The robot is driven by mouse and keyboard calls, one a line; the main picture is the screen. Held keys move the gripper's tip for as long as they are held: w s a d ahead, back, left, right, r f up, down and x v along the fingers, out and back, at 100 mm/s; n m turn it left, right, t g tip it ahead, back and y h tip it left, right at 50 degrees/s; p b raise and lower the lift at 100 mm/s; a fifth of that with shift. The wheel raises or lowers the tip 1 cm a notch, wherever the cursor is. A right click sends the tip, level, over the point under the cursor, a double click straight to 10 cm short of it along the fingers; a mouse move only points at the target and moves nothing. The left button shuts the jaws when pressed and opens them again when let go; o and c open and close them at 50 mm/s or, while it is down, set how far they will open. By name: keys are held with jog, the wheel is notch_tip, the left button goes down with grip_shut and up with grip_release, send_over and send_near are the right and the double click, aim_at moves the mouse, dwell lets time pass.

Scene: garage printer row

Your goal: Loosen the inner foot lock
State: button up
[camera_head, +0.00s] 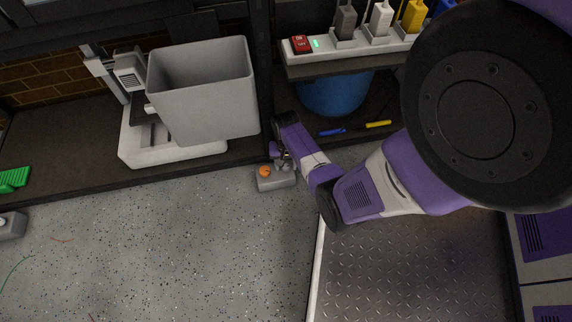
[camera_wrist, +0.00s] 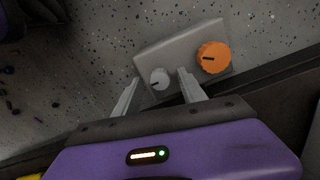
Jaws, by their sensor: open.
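A grey foot lock box (camera_head: 276,184) sits on the speckled floor at the front edge of the dark bench. It has an orange knob (camera_head: 265,171) and a smaller grey knob. In the wrist view the box (camera_wrist: 183,43) shows the large orange knob (camera_wrist: 213,57) on the right and the small grey knob (camera_wrist: 159,78) on the left, each with a dark pointer line. My gripper (camera_head: 283,161) is over the box; in the wrist view its open fingers (camera_wrist: 158,76) stand on either side of the small grey knob. I cannot tell whether they touch it.
A second grey box (camera_head: 10,226) lies at the left edge. A white printer-like machine (camera_head: 133,155) and a grey bin (camera_head: 205,95) stand on the bench. A power strip (camera_head: 365,45) with a red switch is above a blue tub (camera_head: 335,95). Open floor lies in front.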

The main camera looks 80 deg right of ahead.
grip_shut()
jog(key=shift+r+n, duration=0.1)
jog(key=shift+n, duration=0.2)
jog(key=n+p, duration=0.2)
jog(key=shift+n, duration=0.3)
jog(key=n+p, duration=0.1)
jog(key=n, duration=0.4)
jog(key=shift+n, duration=0.3)
jog(key=n+p, duration=0.1)
jog(key=n, duration=0.8)
